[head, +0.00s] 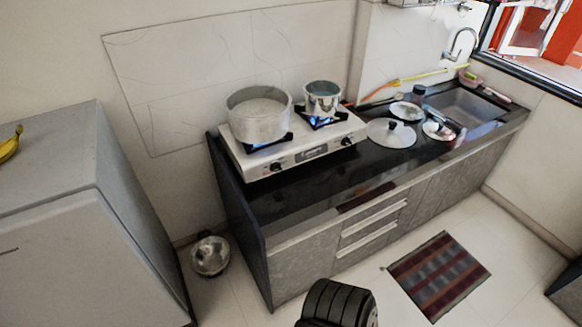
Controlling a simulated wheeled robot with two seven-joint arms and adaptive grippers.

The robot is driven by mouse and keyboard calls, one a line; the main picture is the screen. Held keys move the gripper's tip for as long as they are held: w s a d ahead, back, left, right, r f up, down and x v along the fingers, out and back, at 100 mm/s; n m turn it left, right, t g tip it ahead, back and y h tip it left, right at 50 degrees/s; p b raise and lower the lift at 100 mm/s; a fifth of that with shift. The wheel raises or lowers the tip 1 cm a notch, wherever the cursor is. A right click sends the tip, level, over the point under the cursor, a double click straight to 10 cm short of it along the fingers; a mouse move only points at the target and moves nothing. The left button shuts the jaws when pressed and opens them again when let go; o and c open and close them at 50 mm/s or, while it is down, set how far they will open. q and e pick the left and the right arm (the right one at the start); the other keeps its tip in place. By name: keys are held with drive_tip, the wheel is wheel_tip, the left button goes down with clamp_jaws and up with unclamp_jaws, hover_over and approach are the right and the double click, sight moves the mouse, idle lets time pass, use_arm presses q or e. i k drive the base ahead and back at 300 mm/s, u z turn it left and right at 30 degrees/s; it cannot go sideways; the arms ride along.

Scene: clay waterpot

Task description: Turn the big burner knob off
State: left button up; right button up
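A two-burner gas stove (313,154) stands on the black counter. Its front panel carries two dark knobs, a left knob (276,167) and a right knob (347,141). A large silver pot (259,118) sits on the left burner, and a blue flame (262,146) shows under it. A smaller pot (322,102) sits on the right burner, also with blue flame below. The angle of the knob pointers is too small to tell. Neither of my grippers is in view.
Lids and plates (391,133) lie right of the stove, before the sink (465,107). A grey fridge (90,210) stands at the left with a banana on top. A metal bowl (210,256) and a striped mat (440,272) lie on the floor. The counter front is clear.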

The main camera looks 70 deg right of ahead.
sight(275, 166)
drive_tip(key=z, duration=1)
drive_tip(key=i, duration=0.9)
drive_tip(key=z, duration=1)
